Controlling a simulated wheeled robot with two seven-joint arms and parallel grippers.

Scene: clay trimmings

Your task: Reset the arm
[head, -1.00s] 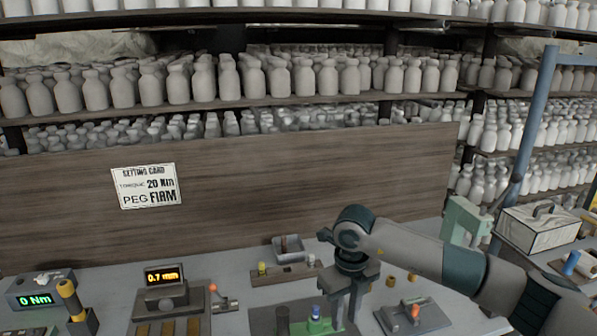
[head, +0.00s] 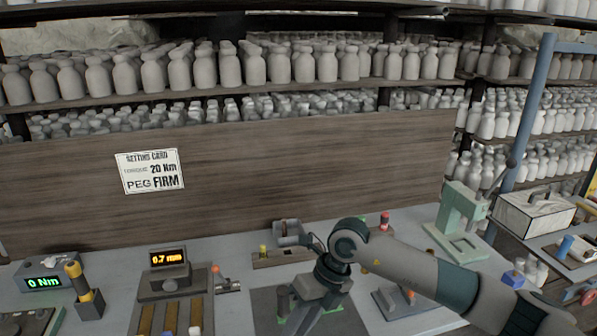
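My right arm (head: 420,268) comes in from the right, grey with dark teal joints, and bends down at a wrist above the grey bench. Its gripper (head: 305,318) points down over a dark mat with a green fixture on it. The gripper body hides most of the fixture, and the fingertips are near the lower edge of the picture, so I cannot tell whether they hold anything. My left gripper is out of view.
A display reading 0.7 mm (head: 168,257) and a 0 Nm meter (head: 43,283) stand at left. A pale green press (head: 460,212) stands at right. A setting card (head: 150,171) hangs on the wooden backboard (head: 300,165). Bench patches between tools are clear.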

